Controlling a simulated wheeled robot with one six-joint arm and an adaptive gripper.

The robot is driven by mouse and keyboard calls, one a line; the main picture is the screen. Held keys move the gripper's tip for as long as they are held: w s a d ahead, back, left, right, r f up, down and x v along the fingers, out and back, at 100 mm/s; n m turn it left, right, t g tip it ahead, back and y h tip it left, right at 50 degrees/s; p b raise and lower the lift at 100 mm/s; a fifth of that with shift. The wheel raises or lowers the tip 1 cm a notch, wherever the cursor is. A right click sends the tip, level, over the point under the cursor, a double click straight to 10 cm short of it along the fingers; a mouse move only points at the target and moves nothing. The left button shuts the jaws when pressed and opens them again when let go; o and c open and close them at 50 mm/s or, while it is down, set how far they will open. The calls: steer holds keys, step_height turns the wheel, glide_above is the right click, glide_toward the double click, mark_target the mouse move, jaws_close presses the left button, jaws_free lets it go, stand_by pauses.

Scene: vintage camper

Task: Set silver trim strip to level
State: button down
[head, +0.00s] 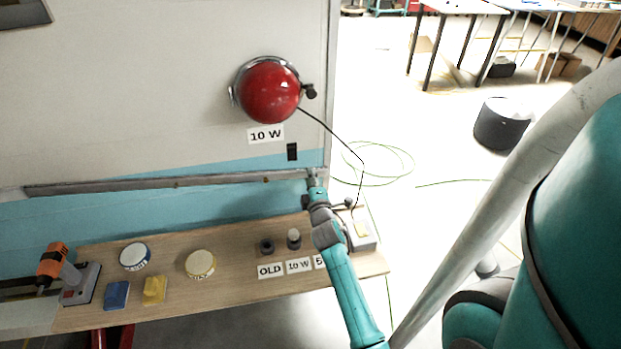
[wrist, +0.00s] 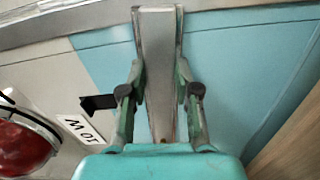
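The silver trim strip (head: 150,184) is a long narrow metal strip across the camper wall, over the blue paint. In the head view its right end sits a little higher than its left; perspective keeps me from telling whether it is level. My gripper (head: 313,177) is at the strip's right end. In the wrist view my gripper (wrist: 158,20) has one finger along each long edge of the strip (wrist: 158,75). The fingers appear to touch both edges, so it looks shut on the strip. The contact is small in the head view.
A red lamp (head: 268,91) with a cable hangs on the wall above. A wooden bench (head: 225,250) below carries a drill (head: 55,265), round tins (head: 200,263), a yellow sponge-like block (head: 154,289) and small labelled parts. Open floor lies to the right.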

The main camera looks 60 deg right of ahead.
mark_target(310, 144)
steer(key=shift+n, duration=0.7)
steer(key=r, duration=1)
steer(key=shift+s+d+r, duration=0.1)
steer(key=shift+d+r, duration=0.15)
steer(key=shift+r, duration=0.05)
steer(key=c, duration=0.8)
jaws_free()
steer(key=shift+c, duration=0.2)
steer(key=shift+a+f, duration=0.1)
steer(key=shift+f, duration=0.1)
steer(key=shift+s+a, duration=0.1)
steer(key=shift+s+a+f, duration=0.1)
steer(key=shift+s+a, duration=0.1)
steer(key=shift+a, duration=0.05)
steer(key=v, duration=1.1)
steer(key=shift+s, duration=0.1)
